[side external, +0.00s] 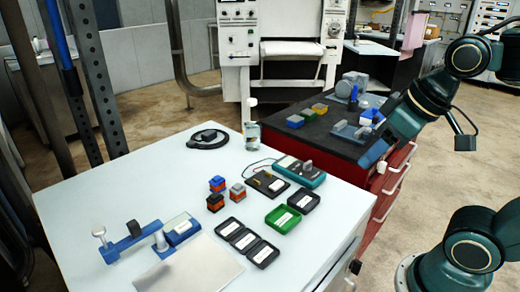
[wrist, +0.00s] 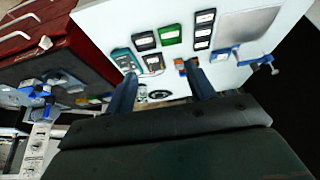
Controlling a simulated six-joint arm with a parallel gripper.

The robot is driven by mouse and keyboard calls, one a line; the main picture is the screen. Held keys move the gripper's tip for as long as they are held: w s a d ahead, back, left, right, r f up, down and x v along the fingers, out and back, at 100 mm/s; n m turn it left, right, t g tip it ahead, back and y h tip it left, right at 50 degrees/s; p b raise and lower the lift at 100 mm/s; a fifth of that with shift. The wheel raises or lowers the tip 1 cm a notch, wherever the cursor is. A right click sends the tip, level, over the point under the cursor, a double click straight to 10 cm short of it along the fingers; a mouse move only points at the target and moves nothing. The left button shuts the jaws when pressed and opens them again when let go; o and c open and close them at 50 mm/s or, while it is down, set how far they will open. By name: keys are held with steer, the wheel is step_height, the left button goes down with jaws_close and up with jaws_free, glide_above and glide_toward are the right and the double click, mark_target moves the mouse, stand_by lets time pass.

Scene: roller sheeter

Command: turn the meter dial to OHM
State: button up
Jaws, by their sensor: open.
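The meter (side external: 297,171) is a teal box with a grey dial (side external: 307,166) on top. It lies near the right edge of the white table. It also shows in the wrist view (wrist: 124,61), left of my fingers; the dial's pointer and markings are too small to read. My gripper (side external: 372,156) is open and empty, up and right of the meter in the side view, apart from it. In the wrist view, my two blue fingers (wrist: 160,71) stand wide apart with nothing between them.
A black pad (side external: 267,184) lies beside the meter. Green (side external: 281,220) and black trays (side external: 229,229), small blocks (side external: 215,202) and a blue fixture (side external: 135,241) share the white table. A red cabinet (side external: 376,178) with a dark, cluttered top stands behind it.

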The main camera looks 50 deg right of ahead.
steer(key=w+d+r+g, duration=0.1)
steer(key=w+d+r, duration=0.15)
steer(key=w, duration=0.45)
steer(key=g, duration=0.4)
glide_above(308, 163)
step_height(308, 163, down, 10)
steer(key=shift+w+d+f, duration=0.1)
steer(key=shift+f, duration=0.2)
steer(key=shift+f, duration=0.1)
step_height(308, 163, down, 14)
steer(key=shift+r, duration=0.2)
steer(key=c, duration=1)
